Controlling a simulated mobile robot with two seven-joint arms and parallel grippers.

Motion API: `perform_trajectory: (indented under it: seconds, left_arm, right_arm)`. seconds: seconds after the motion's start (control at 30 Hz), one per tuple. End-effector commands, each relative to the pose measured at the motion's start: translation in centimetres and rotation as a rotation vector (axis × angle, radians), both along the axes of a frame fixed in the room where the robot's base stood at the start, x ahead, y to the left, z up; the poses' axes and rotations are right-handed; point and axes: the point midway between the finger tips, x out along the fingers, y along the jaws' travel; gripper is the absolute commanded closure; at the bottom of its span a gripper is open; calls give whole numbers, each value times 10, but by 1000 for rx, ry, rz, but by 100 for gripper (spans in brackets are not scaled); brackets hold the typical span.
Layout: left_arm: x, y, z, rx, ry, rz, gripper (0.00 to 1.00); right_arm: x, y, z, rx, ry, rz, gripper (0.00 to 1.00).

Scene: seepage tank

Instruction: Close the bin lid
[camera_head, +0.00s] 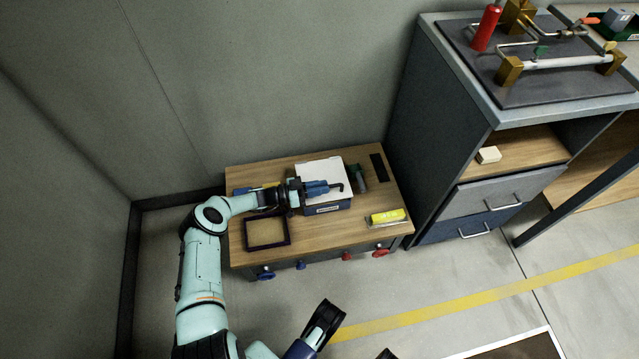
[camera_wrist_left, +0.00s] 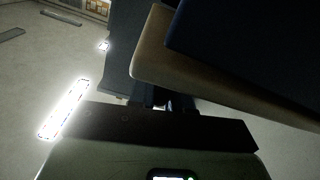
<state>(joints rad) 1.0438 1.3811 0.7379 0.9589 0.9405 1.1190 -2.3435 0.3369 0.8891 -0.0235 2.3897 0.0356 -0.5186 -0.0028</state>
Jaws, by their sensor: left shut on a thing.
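The bin looks to be the dark blue box (camera_head: 328,208) with a pale label on the wooden bench, under a white top panel (camera_head: 318,168). I cannot tell whether the panel is a seated lid. My left gripper (camera_head: 297,190) is over the box, shut on a blue-handled tool (camera_head: 317,187) with a dark bent tip. The tool and gripper cover part of the panel. In the left wrist view the jaws are dark and what they hold is unclear. My right gripper (camera_head: 325,322) is low in front of the bench, its jaw opening unclear.
The wooden bench (camera_head: 355,230) carries a dark square frame (camera_head: 266,233), a yellow block (camera_head: 388,216) and a dark green item (camera_head: 357,174). Red and blue knobs line its front. A grey cabinet (camera_head: 450,150) stands at right. Open floor lies in front.

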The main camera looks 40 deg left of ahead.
Motion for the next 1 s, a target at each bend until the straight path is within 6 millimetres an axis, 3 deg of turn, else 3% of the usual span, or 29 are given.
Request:
perform_trajectory:
  seconds: [0.2, 0.23, 0.3, 0.67, 1.0]
  left_arm:
    - [-4, -5, -5, 0, -1, -13, 100]
    - [-4, -5, -5, -1, 1, -13, 75]
    - [-3, -5, -5, 0, 1, -12, 61]
    - [-6, 2, -3, 4, 0, -4, 61]
    - [-59, 44, -3, 5, 0, -2, 61]
  right_arm:
    - [-1, 0, 0, 0, 2, -1, 61]
    - [-1, 0, 0, 0, 2, -1, 61]
    - [-1, 0, 0, 0, 2, -1, 61]
    - [1, 0, 1, 0, -4, 0, 61]
    - [18, 3, 17, -2, -63, 5, 61]
